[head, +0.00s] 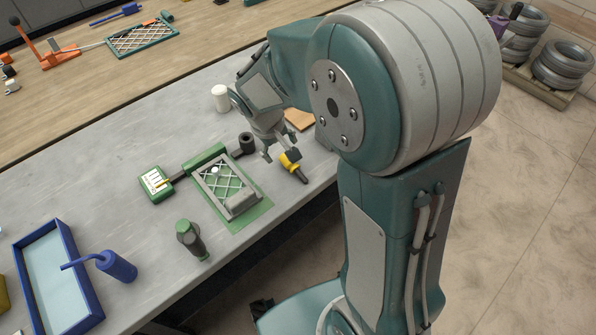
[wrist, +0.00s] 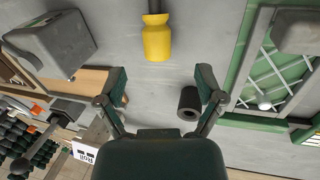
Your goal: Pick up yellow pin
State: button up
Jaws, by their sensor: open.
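The yellow pin (head: 287,164) lies on the grey bench right of the green frame in the head view, near the bench's front edge. In the wrist view the yellow pin (wrist: 157,42) is at the top centre, with a darker shaft running out of the picture. My gripper (head: 274,152) is open and empty, close beside the pin in the head view. In the wrist view my gripper (wrist: 162,84) has its fingers spread wide, with the pin beyond the fingertips and apart from them.
A black cylinder (wrist: 188,103) shows by one finger in the wrist view. The green frame with wire mesh (head: 209,161) lies left of my gripper. A white cylinder (head: 221,98), a dark green cylinder (head: 191,240) and a blue tray (head: 82,255) also stand on the bench.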

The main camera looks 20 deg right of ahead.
aim_at(287, 161)
jog(key=x, duration=0.7)
jog(key=shift+w+d, duration=0.1)
jog(key=shift+w, duration=0.15)
grip_shut()
